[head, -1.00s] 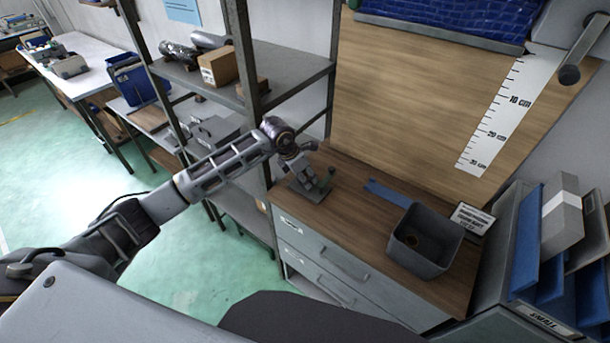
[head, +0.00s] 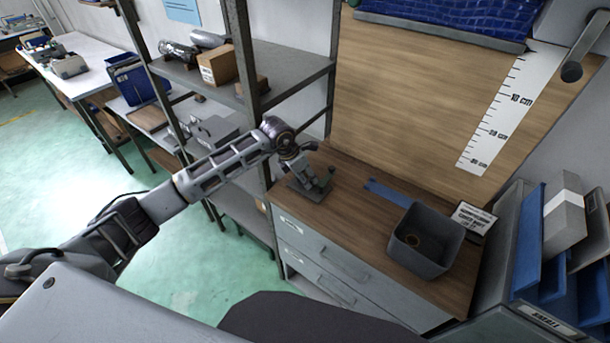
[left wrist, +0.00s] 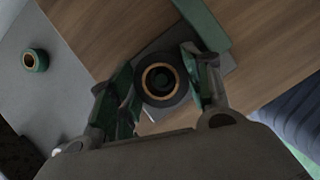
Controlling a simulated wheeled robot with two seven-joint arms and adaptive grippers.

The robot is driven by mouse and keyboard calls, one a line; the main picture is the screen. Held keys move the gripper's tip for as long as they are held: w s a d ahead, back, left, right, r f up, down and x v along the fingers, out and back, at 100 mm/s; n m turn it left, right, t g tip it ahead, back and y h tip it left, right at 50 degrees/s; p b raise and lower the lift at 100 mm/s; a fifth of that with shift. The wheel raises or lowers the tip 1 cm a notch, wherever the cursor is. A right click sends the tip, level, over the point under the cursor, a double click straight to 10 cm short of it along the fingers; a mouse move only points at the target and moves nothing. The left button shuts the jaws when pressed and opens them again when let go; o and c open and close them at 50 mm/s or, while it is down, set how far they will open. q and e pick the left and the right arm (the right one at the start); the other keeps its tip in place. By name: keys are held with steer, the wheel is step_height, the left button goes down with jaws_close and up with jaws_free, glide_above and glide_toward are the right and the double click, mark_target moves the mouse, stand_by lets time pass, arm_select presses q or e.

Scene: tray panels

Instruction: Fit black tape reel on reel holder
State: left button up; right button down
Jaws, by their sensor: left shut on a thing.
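My left gripper (head: 312,181) is over the small grey base plate of the reel holder (head: 303,193), at the left end of the wooden bench top. In the left wrist view its two fingers (left wrist: 162,88) are shut on the black tape reel (left wrist: 161,81), a dark ring with a tan core. The grey plate (left wrist: 151,57) shows behind the reel. Something dark green shows inside the core; I cannot tell whether the reel is around a post. A short green upright part (head: 331,171) stands by the gripper in the head view. My right gripper is not in view.
A grey bin (head: 427,262) with a tan-ringed object inside stands to the right on the bench. A blue strip (head: 387,193) lies between. A metal shelf (head: 290,70) stands close behind the left arm. A green reel (left wrist: 35,60) shows in the left wrist view.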

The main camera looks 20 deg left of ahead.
arm_select(q)
steer(key=shift+f, duration=0.4)
steer(key=o, duration=0.7)
steer(key=shift+r, duration=0.15)
steer(key=shift+p+v, duration=0.85)
steer(key=shift+v, duration=1)
steer(key=p+v, duration=0.3)
steer(key=v, duration=0.4)
steer(key=shift+s, duration=0.1)
stand_by(0.4)
